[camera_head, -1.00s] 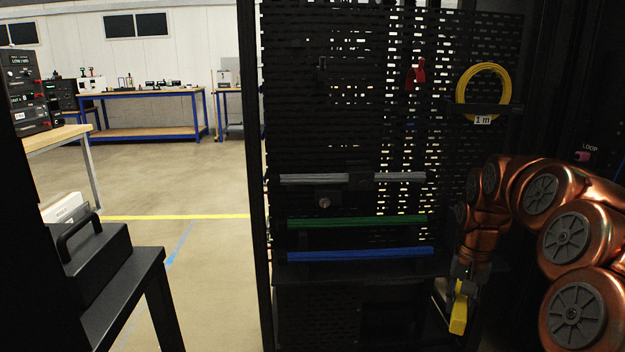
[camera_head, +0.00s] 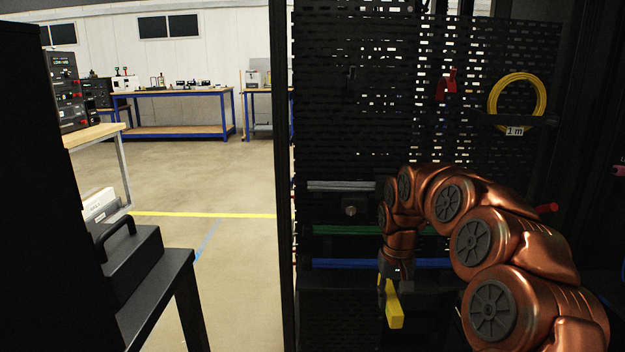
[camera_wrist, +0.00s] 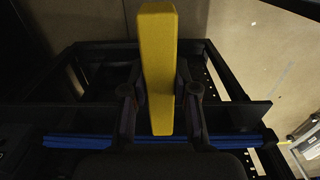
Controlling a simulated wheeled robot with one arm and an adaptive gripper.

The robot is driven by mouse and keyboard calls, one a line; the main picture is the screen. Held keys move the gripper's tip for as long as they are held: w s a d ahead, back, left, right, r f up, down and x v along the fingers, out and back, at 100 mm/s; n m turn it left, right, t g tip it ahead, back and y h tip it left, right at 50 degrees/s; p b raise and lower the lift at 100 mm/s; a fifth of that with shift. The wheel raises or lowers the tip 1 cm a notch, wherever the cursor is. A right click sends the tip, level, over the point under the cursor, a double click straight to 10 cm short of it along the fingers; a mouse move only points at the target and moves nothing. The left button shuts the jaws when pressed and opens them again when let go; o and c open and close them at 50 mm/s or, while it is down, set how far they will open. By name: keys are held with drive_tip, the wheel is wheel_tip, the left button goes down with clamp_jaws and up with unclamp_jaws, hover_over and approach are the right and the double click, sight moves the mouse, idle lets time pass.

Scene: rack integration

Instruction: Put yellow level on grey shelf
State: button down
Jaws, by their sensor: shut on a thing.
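The yellow level (camera_head: 394,305) is a yellow bar held between the fingers of my gripper (camera_head: 389,284), low in front of the rack. In the wrist view the level (camera_wrist: 158,55) stands out lengthwise between the two dark fingers of my gripper (camera_wrist: 160,98), which are shut on it. The grey shelf (camera_head: 342,186) is the topmost of three coloured strips on the rack, above and left of my gripper. My arm covers its right part. In the head view the level is apart from the grey shelf and below it.
Below the grey shelf are a green shelf (camera_head: 345,230) and a blue shelf (camera_head: 340,263), which also shows in the wrist view (camera_wrist: 80,142). A yellow cable coil (camera_head: 517,101) and red object (camera_head: 446,84) hang on the perforated panel. A black case (camera_head: 125,255) stands at left.

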sight(393, 298)
drive_tip(key=r+p, duration=0.2)
drive_tip(key=p, duration=0.2)
drive_tip(key=r+p, duration=0.3)
drive_tip(key=p, duration=0.1)
drive_tip(key=s+r+p, duration=0.1)
drive_tip(key=r+p, duration=0.1)
drive_tip(key=p, duration=0.3)
drive_tip(key=shift+r, duration=0.15)
drive_tip(key=r+p, duration=0.1)
drive_tip(key=p, duration=0.2)
drive_tip(key=s+r+p, duration=0.1)
drive_tip(key=r+p, duration=0.1)
drive_tip(key=p, duration=0.1)
drive_tip(key=shift+r+p, duration=0.2)
drive_tip(key=shift+p, duration=0.15)
drive_tip(key=shift+s+r+p, duration=0.3)
drive_tip(key=shift+p, duration=0.55)
